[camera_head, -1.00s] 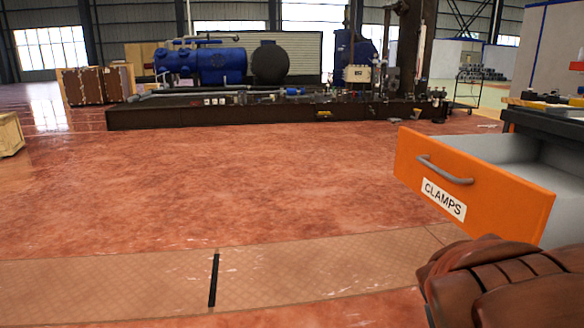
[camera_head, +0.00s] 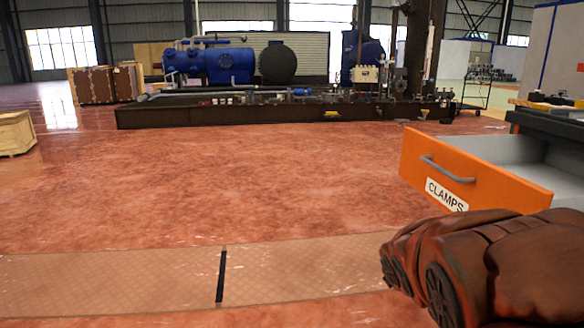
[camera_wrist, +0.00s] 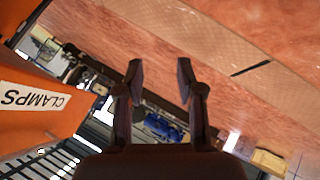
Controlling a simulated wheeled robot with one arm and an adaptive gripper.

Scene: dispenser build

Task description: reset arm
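My gripper (camera_wrist: 160,75) shows in the wrist view with its two dark fingers apart and nothing between them. In the head view only my brown arm shows at the lower right; the fingers cannot be made out there. An orange drawer (camera_head: 480,172) labelled CLAMPS stands pulled open at the right, with a grey handle on its front. My arm covers the lower part of the drawer front in the head view. The drawer front (camera_wrist: 30,110) also shows at the left of the wrist view, apart from the fingers.
A dark workbench top (camera_head: 550,125) with small items lies above the drawer. A low platform with blue tanks (camera_head: 225,65) stands far back. A wooden crate (camera_head: 16,134) is at the left edge. The red floor (camera_head: 250,185) between is clear.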

